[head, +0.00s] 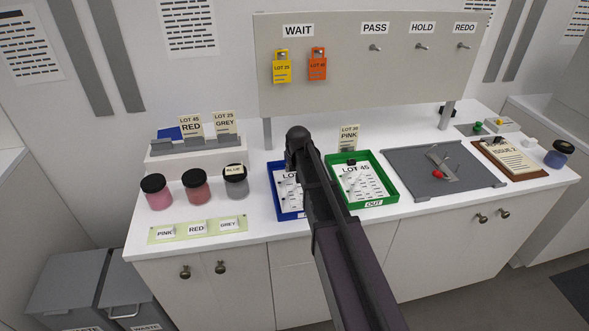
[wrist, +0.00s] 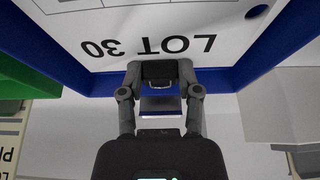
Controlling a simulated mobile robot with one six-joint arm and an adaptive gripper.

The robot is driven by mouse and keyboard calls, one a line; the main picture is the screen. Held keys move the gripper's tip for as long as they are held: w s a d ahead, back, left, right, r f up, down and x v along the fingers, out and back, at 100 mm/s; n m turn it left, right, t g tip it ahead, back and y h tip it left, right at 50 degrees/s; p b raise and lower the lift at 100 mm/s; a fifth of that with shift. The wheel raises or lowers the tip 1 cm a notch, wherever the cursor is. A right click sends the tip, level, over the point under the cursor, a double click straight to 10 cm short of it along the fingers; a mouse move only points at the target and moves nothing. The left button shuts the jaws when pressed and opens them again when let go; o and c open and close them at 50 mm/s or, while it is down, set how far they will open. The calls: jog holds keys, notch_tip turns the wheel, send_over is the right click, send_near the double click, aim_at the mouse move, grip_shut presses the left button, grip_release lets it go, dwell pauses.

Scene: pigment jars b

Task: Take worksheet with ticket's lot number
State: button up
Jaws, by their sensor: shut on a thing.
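A white worksheet headed LOT 30 (wrist: 105,25) lies in the blue tray (head: 273,196); its heading is upside down in the wrist view. My gripper (wrist: 159,72) is shut on a small dark clip at that sheet's edge, beside the tray's blue wall (wrist: 215,80). In the head view my arm covers the gripper and much of this sheet. A second worksheet, LOT 45 (head: 362,183), lies in the green tray (head: 392,190) marked OUT. A ticket reading PINK (head: 349,137) stands behind the green tray; its lot number looks like 30 but is small.
Tickets LOT 45 RED (head: 191,126) and LOT 25 GREY (head: 225,123) stand in a rack at left, behind several jars. A grey mat (head: 410,160) with a metal tool is at right, beside a clipboard (head: 510,158). A tag board (head: 350,80) stands behind.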

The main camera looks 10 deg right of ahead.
notch_tip(320, 180, up, 3)
jog(key=p, duration=0.3)
jog(key=shift+r, duration=0.15)
jog(key=s, duration=0.5)
jog(key=s+d, duration=0.1)
jog(key=s, duration=0.4)
jog(key=s+d+r, duration=0.1)
jog(key=s, duration=0.5)
jog(key=shift+p, duration=0.4)
